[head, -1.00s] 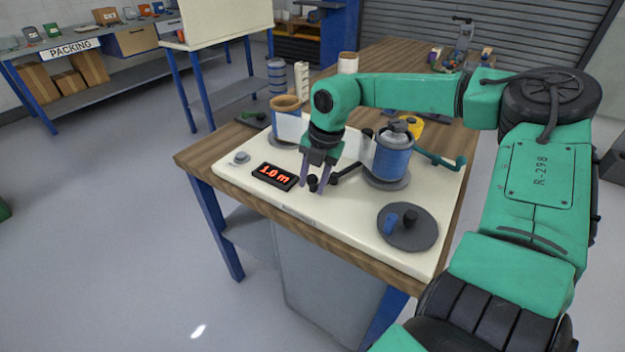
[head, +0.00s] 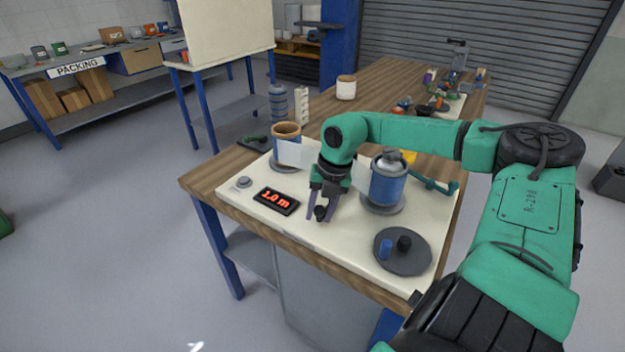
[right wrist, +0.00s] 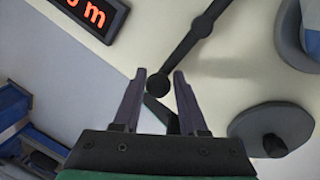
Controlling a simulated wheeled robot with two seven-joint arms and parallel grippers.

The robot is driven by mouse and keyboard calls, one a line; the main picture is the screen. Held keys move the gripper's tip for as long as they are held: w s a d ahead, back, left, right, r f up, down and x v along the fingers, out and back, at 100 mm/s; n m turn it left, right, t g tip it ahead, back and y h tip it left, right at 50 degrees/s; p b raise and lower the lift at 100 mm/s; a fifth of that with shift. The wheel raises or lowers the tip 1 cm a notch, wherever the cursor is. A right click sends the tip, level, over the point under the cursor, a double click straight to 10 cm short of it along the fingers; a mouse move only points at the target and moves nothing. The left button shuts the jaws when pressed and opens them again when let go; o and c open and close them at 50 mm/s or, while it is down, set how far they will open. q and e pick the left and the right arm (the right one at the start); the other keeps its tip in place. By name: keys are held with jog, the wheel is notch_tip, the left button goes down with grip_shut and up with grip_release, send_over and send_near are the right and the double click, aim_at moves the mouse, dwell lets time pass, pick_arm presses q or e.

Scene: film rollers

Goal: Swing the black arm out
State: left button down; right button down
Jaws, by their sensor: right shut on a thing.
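The black arm (right wrist: 190,50) shows in the right wrist view as a thin dark bar with a joint partway along. It ends in a round black knob (right wrist: 158,84). My right gripper (right wrist: 159,76) has its two purple-grey fingers closed on either side of this knob. In the head view, my right gripper (head: 322,214) is low over the cream panel (head: 335,243), right of the red "1.0 m" display (head: 276,200), with the knob (head: 321,212) between its fingertips. Most of the black arm is hidden behind the gripper there. My left gripper is not in view.
A blue roller (head: 388,188) stands close right of my gripper. A brown-rimmed roll (head: 286,130) with white film (head: 296,153) stands behind. A grey disc (head: 403,262) with blue and black pegs lies at the front right. A grey button (head: 243,182) is at the left.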

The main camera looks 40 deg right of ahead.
jog(key=shift+s+d+r+n, duration=0.15)
jog(key=shift+r+n, duration=0.1)
jog(key=shift+n, duration=0.45)
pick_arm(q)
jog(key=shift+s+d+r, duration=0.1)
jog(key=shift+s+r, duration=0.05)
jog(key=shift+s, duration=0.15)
pick_arm(e)
jog(key=shift+s+d+n, duration=0.2)
jog(key=shift+s+n, duration=0.25)
jog(key=shift+n, duration=0.35)
jog(key=c, duration=0.7)
grip_release()
jog(key=shift+o, duration=0.8)
jog(key=shift+s, duration=0.15)
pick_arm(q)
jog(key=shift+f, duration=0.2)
pick_arm(e)
notch_tip(320, 180, up, 14)
jog(key=s+d, duration=0.1)
jog(key=d, duration=0.1)
jog(key=shift+s+d, duration=0.15)
jog(key=shift+s, duration=0.1)
